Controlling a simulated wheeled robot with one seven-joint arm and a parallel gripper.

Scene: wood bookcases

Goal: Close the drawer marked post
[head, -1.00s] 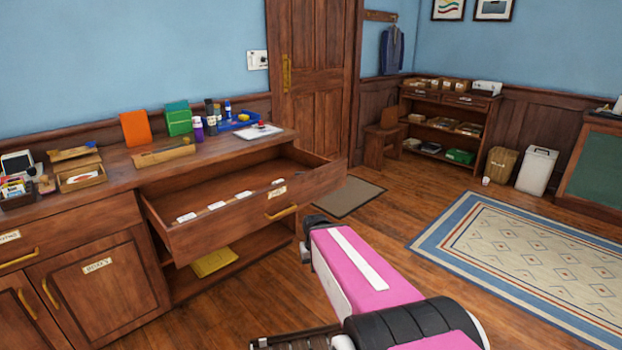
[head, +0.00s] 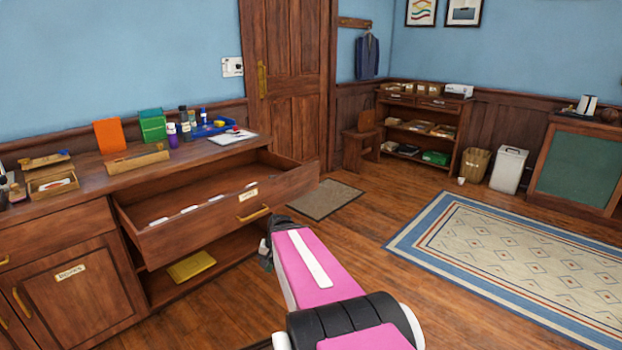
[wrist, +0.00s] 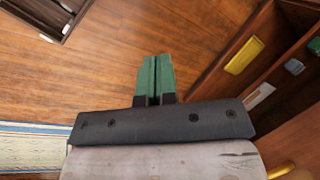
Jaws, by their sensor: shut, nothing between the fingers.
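A wide wooden drawer (head: 190,223) stands pulled out of the long cabinet in the head view. Its front carries a small pale label (head: 248,195), too small to read surely, and a brass handle (head: 254,214). Pale cards show inside it. My pink and white arm reaches toward the right end of the drawer front. My gripper is mostly hidden behind the arm in the head view. In the wrist view my gripper (wrist: 156,78) has its green fingers together and empty, above the wood floor. Contact with the drawer cannot be told.
A yellow folder (head: 191,267) lies on the open shelf under the drawer and shows in the wrist view (wrist: 243,55). Bottles, boxes and a blue tray (head: 214,127) stand on the cabinet top. The floor right of the drawer is open, with a small mat (head: 325,199) and a patterned rug (head: 520,265).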

